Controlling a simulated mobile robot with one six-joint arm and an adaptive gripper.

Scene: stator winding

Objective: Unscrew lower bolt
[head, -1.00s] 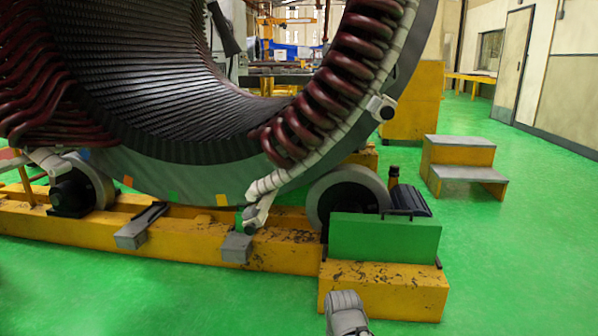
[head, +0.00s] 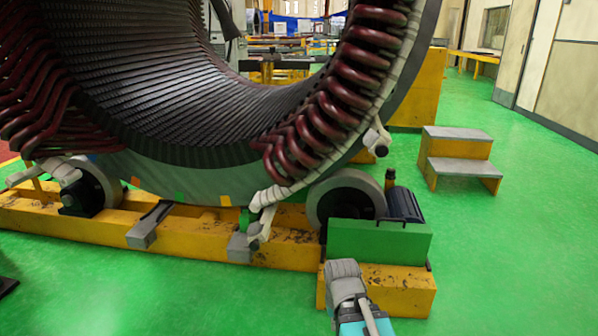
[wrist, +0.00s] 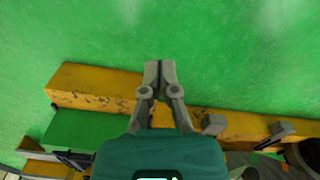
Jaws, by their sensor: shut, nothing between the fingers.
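The large stator (head: 200,172) stands on a yellow base frame (head: 190,240) in the head view, with dark slats inside and dark red coil ends (head: 330,115). I cannot make out the lower bolt in either view. My gripper (wrist: 160,66) shows in the wrist view with its two grey fingers together and nothing between them. It is above the floor and the yellow frame, which lies behind the fingers in that picture. In the head view, a grey and teal part of my arm shows at the lower middle, in front of the green box (head: 380,241).
A grey roller (head: 352,183) supports the stator's right side, next to the green box. White wrapped leads (head: 270,197) hang near the frame. Yellow steps (head: 458,155) stand at the right. The green floor (head: 500,265) is clear at the front right.

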